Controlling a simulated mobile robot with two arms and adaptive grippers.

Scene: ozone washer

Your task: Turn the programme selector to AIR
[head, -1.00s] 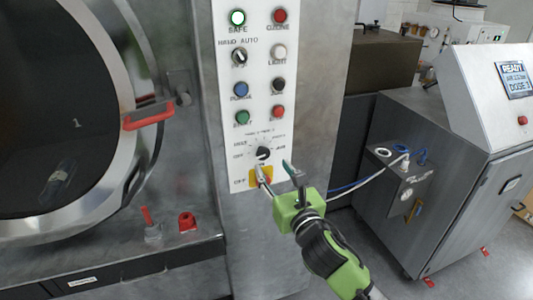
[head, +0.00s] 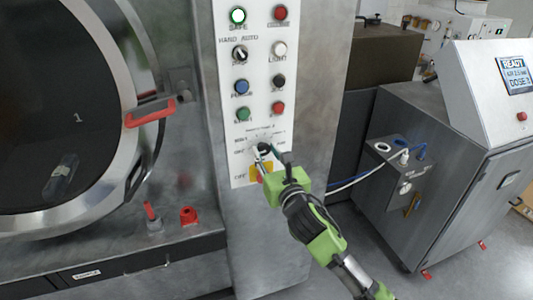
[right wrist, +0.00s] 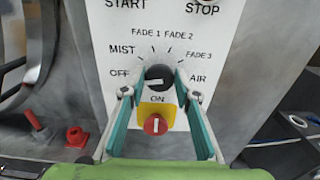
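The programme selector is a round dark knob (head: 264,147) low on the white control panel (head: 285,60). In the right wrist view the knob (right wrist: 158,76) has OFF and MIST printed on its left, FADE 1 and FADE 2 above, and FADE 3 and AIR on its right. A pale mark shows on the knob, but I cannot tell for sure which label it points to. My right gripper (head: 267,156) is open, with one fingertip on each side of the knob; in the wrist view the gripper (right wrist: 159,84) shows small gaps beside it. My left gripper is not in view.
A red rotary switch (right wrist: 155,125) on a yellow plate sits just below the selector, between my fingers. Buttons and lamps fill the panel above. The round washer door (head: 75,100) is at left, and a grey cabinet (head: 450,170) with a screen at right.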

